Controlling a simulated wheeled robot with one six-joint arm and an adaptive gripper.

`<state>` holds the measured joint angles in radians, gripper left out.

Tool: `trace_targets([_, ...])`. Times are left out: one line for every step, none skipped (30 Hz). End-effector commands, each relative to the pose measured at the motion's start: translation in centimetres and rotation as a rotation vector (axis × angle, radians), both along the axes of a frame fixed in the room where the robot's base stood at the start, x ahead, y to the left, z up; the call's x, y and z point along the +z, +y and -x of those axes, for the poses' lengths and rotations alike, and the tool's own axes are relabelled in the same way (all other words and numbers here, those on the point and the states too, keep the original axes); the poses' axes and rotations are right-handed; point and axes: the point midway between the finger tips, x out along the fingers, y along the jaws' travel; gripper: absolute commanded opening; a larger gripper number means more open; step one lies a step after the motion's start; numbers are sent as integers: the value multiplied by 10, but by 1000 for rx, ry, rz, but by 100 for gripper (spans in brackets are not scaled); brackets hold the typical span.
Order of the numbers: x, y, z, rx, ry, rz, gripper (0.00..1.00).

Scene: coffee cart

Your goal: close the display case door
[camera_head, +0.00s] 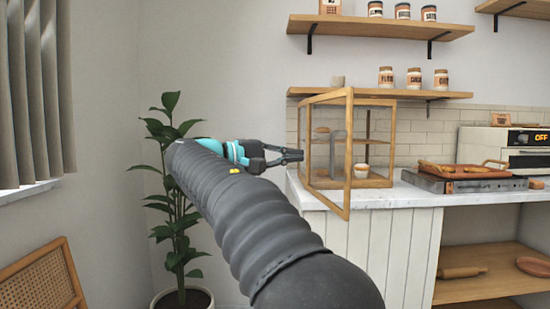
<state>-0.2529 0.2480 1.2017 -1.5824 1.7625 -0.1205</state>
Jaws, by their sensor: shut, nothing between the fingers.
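The display case (388,143) is a wooden-framed glass box at the left end of the white counter. Its door (348,147) stands open, swung out toward me past the counter's front edge. My gripper (301,155) is shut and empty. In the picture it is at the left side of the case, left of the open door's outer edge. I cannot tell whether its fingertips touch the case or the door.
A potted plant (178,205) stands left of the counter. A griddle-like tray (455,178) and an oven (505,147) stand to the right on the counter (415,194). Shelves with jars (385,76) hang above. A woven chair back (40,283) is at lower left.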

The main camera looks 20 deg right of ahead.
Motion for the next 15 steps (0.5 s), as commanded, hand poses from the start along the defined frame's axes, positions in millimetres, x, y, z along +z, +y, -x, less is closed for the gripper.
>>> trace_targets([0,-11,0,-3,0,0,0])
trace_targets([0,-17,0,-4,0,0,0])
trace_targets([0,-24,0,-3,0,0,0])
trace_targets([0,-29,-1,-3,0,0,0])
trace_targets([0,-34,-1,-3,0,0,0])
trace_targets([0,-41,-1,-3,0,0,0])
trace_targets([0,-45,-2,-2,0,0,0])
trace_targets([0,-49,-2,-2,0,0,0])
trace_targets([0,-54,-2,-2,0,0,0])
trace_targets([0,-57,-3,-1,1,0,0])
trace_targets([0,-60,-3,-1,1,0,0])
trace_targets([-1,-63,-3,-1,1,0,0])
trace_targets([-1,-65,-3,-1,1,0,0])
trace_targets([-1,-67,-4,0,1,0,0])
trace_targets([-1,-69,-4,0,1,0,0])
